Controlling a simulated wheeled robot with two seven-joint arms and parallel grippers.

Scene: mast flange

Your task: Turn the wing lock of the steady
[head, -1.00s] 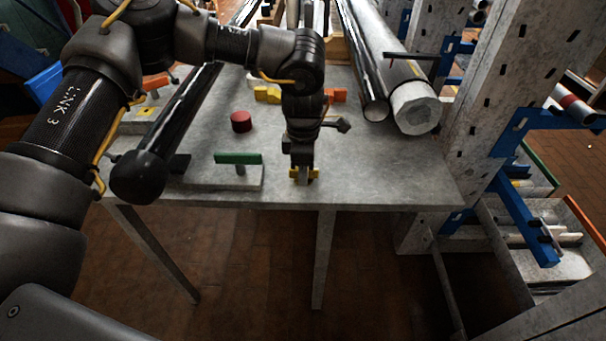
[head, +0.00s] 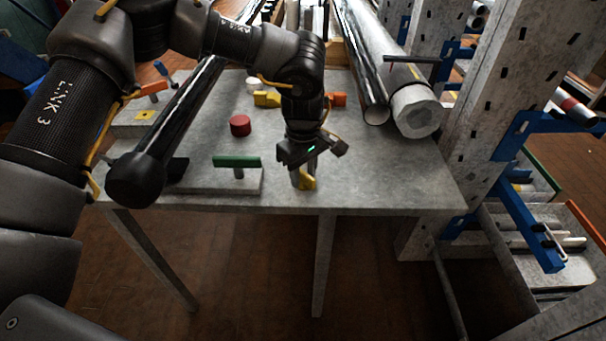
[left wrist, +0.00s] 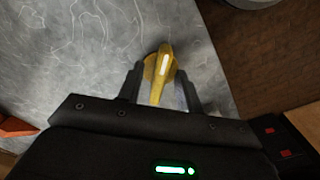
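The yellow wing lock (head: 308,181) is at the front edge of the grey table, under my left gripper (head: 299,172). In the left wrist view, the wing lock (left wrist: 160,68) lies lengthwise between the two dark fingers (left wrist: 161,90), one close on each side. The fingers look closed on it, though their exact contact is hard to see. The gripper and wrist hide much of the lock in the head view. I cannot make out the rest of the steady clearly. My right gripper is not in view.
A green-topped handle (head: 237,161) on a grey plate and a red round knob (head: 240,125) are left of the gripper. A black-capped pole (head: 136,180) lies farther left. Large pipes (head: 415,110) lie at the back right, beside a grey upright (head: 497,95).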

